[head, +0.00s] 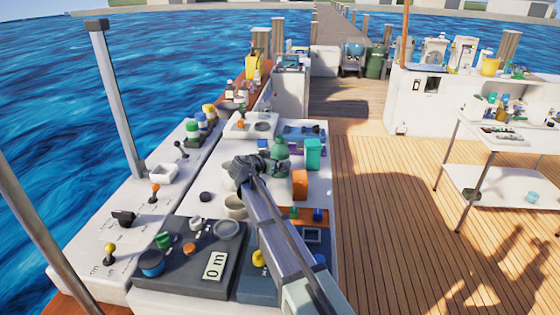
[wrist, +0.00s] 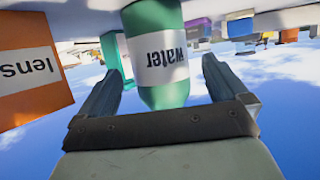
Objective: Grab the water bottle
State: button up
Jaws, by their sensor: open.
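The water bottle is green with a white label reading "water", upside down in the wrist view (wrist: 163,52). In the head view the green bottle (head: 280,160) stands on the white console top near the end of my arm. My gripper (wrist: 158,70) is open, with one finger to each side of the bottle in the wrist view. Gaps show between the bottle and both fingers, and the bottle's far end is cut off by the frame. In the head view I cannot make out the fingers clearly.
An orange "lens" box (wrist: 30,75) is close beside the left finger in the wrist view; it also shows in the head view (head: 300,185). A teal box (head: 313,153) stands right of the bottle. Control panels with knobs surround this area. Wooden deck (head: 375,220) lies open to the right.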

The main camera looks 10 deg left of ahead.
jog(key=shift+x, duration=2.35)
jog(key=shift+r, duration=0.1)
jog(key=shift+c, duration=0.2)
jog(key=c, duration=1.2)
